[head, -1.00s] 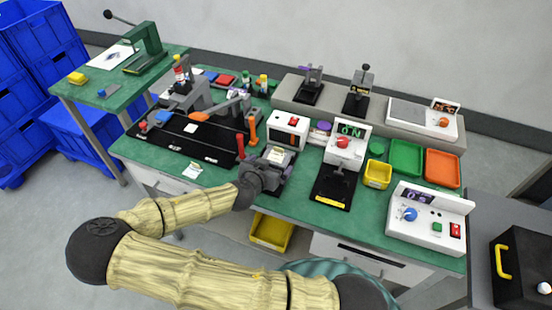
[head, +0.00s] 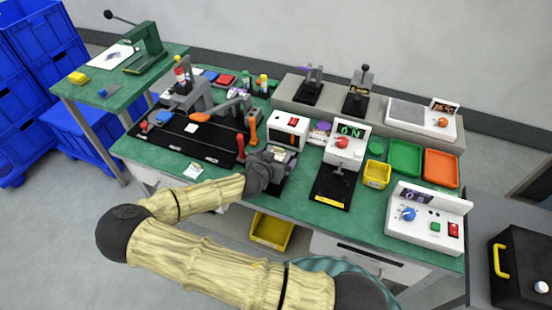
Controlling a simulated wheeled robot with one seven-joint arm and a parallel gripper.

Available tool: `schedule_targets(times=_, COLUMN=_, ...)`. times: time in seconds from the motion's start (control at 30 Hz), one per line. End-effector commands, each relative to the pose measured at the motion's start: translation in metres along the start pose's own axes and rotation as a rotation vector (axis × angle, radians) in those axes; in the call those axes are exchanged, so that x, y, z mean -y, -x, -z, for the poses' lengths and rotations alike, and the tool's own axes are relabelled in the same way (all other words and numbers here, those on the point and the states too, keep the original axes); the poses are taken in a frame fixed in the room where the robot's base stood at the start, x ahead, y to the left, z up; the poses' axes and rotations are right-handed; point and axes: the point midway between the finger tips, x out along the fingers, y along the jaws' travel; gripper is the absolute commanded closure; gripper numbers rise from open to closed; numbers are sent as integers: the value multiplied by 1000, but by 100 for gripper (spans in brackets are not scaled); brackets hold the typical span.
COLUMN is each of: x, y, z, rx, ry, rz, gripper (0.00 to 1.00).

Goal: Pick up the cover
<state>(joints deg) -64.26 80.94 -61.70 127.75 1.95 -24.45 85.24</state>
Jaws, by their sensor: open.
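My gripper (head: 280,157) is over the front middle of the green bench, at a small dark fixture (head: 276,187) just in front of a white box with a red button (head: 289,131). It is open. My gripper and wrist hide most of the fixture and whatever sits on it, and a small pale patch shows between the jaws. I cannot tell which thing is the cover, or whether the jaws touch anything.
Orange-handled (head: 253,127) and red-handled (head: 240,148) levers rise close on the left. A white card (head: 194,171) lies at the front edge.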

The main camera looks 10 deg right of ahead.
Motion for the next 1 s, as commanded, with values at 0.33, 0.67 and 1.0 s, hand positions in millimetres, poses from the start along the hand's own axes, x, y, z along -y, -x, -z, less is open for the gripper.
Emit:
schedule_targets(times=0.33, x=0, y=0, z=0, rx=0, ry=0, rz=0, gripper=46)
schedule_targets(times=0.67, x=0, y=2, z=4, rx=-1, ry=-2, rz=1, gripper=46)
schedule_targets(times=1.0, x=1, y=22, z=39, rx=0, ry=-7, rz=2, gripper=46)
